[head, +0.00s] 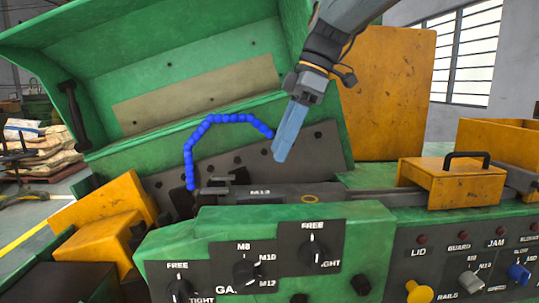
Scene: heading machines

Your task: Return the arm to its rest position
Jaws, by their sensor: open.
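My gripper (284,150) hangs from my arm at the upper middle of the head view, pointing down and slightly left. It is open, with nothing visible between its fingers, though the two fingers nearly overlap from this angle. It is in front of the green machine's raised lid (180,65) and above the grey bar marked M13 (260,192). A blue segmented hose (208,122) arches up just left of the fingertips; I cannot tell whether it touches them.
The green front panel has black knobs (246,271) below. A yellow box with a black handle (452,181) stands at right. A tall yellow panel (388,95) is behind my arm. Yellow blocks (105,235) are at left. A window (462,55) is at upper right.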

